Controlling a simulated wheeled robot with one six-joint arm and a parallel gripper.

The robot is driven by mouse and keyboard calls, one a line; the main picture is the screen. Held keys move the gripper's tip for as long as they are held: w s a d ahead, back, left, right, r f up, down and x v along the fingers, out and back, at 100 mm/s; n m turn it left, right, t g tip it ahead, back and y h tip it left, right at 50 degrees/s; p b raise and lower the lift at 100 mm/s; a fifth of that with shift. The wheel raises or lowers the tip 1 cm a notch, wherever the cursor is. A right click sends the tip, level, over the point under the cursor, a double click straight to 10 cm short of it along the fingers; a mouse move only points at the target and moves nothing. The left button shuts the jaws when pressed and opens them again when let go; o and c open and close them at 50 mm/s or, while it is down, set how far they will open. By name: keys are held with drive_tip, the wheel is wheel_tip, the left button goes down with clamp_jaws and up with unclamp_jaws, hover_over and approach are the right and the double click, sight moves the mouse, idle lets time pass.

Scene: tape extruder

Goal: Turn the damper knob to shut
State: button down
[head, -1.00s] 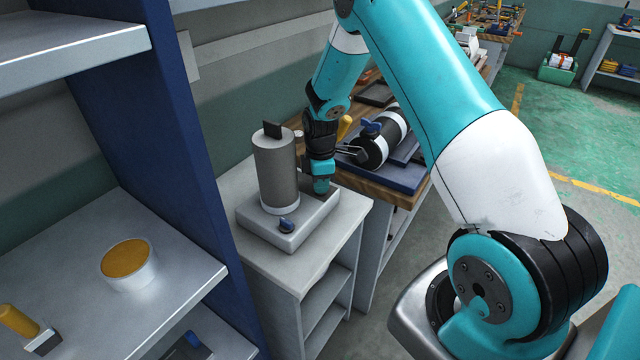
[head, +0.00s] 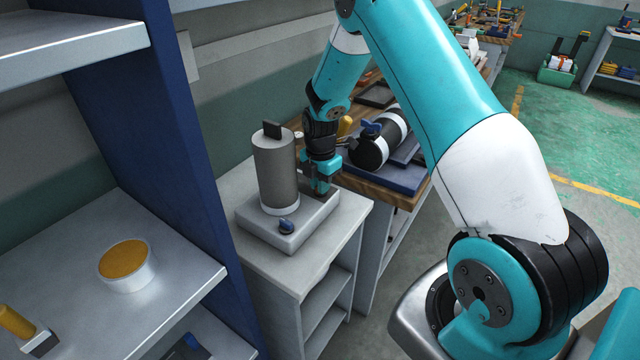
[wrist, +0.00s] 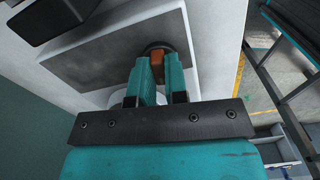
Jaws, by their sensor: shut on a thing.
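The tape extruder is a grey cylinder (head: 276,172) standing on a flat light-grey base (head: 262,226). My gripper (head: 320,190) points down at the right part of that base, beside the cylinder. In the wrist view, my gripper (wrist: 158,78) is shut on an orange-brown knob (wrist: 157,62), which has a dark round collar around its foot. I take this to be the damper knob; the fingers cover its sides. In the head view the gripper hides this knob. A separate blue knob (head: 286,226) sits on the front of the base, clear of my gripper.
The extruder stands on a light-grey cabinet (head: 335,240) with open shelves. A blue upright and shelf with a white tub (head: 128,270) stand at left. A dark cylinder with white bands (head: 380,140) lies on the wooden bench behind my gripper. Green floor lies open at right.

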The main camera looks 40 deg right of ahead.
idle(0.4)
drive_tip(key=c, duration=1.1)
unclamp_jaws()
drive_tip(key=shift+c, duration=0.2)
